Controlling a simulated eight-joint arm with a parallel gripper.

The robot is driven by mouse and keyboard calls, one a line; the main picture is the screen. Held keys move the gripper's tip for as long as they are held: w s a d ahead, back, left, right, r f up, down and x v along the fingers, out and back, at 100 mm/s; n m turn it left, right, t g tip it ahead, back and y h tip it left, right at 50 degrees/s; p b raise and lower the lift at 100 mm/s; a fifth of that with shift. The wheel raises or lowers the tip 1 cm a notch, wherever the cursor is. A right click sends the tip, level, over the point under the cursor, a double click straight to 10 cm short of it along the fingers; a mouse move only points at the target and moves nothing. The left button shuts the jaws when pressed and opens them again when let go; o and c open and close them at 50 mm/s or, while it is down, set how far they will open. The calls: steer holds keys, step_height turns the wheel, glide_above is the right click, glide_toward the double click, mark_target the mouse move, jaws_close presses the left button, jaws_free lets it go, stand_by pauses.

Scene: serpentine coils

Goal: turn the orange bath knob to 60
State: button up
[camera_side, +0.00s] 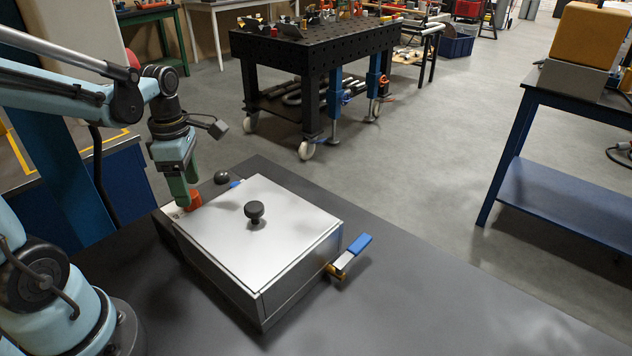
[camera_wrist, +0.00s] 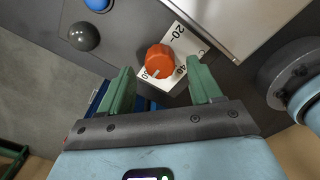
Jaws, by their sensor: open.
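The orange bath knob (camera_wrist: 160,58) sits on a white dial plate (camera_wrist: 190,42) in the wrist view. The plate shows the marks 20 and 40. A pale line on the knob points toward the bottom of that view, slightly left; its exact reading cannot be told. In the side view the knob (camera_side: 195,199) is partly hidden behind my green fingers. My gripper (camera_wrist: 161,68) is open, with one finger on each side of the knob in the picture. It also shows in the side view (camera_side: 184,203), pointing down at the knob; contact cannot be told.
A metal box (camera_side: 262,225) with a black lid knob (camera_side: 255,211) stands right beside the dial. A blue-handled lever (camera_side: 352,254) sticks out at its right. A dark ball-shaped knob (camera_side: 221,177) is behind the orange knob. The dark tabletop (camera_side: 430,300) is clear at right.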

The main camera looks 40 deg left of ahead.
mark_target(192, 194)
step_height(192, 194, up, 10)
steer(key=w+d+r+m+t, duration=0.1)
steer(key=d+m, duration=1.9)
steer(key=d, duration=0.9)
steer(key=shift+d+m, duration=0.2)
steer(key=shift+m, duration=0.1)
steer(key=shift+a+r, duration=0.1)
steer(key=w+a+n, duration=0.2)
steer(key=a+n, duration=1)
steer(key=a, duration=0.6)
steer(key=shift+w+a+f+g, duration=0.15)
steer(key=shift+w+f+g, duration=0.25)
